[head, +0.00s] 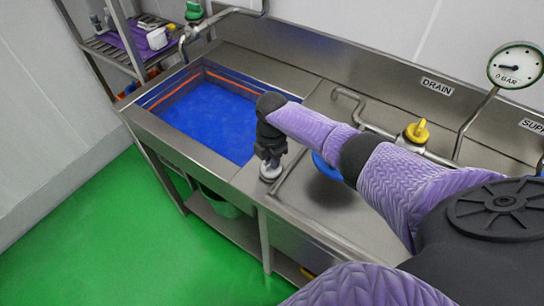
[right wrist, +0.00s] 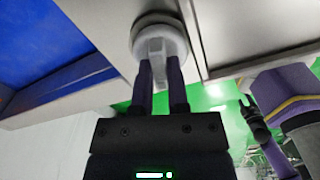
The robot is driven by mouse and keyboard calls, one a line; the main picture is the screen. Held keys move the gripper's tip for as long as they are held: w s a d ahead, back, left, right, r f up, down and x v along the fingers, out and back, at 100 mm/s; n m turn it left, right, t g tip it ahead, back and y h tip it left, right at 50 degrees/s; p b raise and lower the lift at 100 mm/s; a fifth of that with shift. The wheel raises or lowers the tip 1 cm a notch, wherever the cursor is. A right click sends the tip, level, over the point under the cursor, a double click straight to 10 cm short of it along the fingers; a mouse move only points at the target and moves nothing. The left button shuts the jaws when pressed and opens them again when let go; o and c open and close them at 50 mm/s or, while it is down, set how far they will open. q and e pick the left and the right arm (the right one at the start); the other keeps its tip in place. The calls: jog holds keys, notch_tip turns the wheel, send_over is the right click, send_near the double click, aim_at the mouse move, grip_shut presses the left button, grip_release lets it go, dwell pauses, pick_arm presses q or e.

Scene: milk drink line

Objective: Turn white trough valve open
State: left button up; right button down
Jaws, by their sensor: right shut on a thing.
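The white trough valve (head: 270,173) is a round white knob on the front rim of the steel sink unit. In the right wrist view the valve (right wrist: 158,40) shows a raised bar handle across its round base. My right gripper (head: 269,160) points down at it from above. In the right wrist view my right gripper (right wrist: 160,82) has its two fingers closed on either side of the bar. The head view hides most of the knob under the gripper. My left gripper is out of the head view; a dark jaw-like part in the right wrist view may be it.
The trough (head: 205,118) holds blue liquid, left of the valve. A yellow valve (head: 417,131) and a blue handle (head: 325,166) are to the right. A gauge (head: 515,65) reads near 0 bar. A shelf rack (head: 112,50) stands at the back left. Green floor is open in front.

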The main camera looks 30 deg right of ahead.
jog(key=shift+n, duration=1.8)
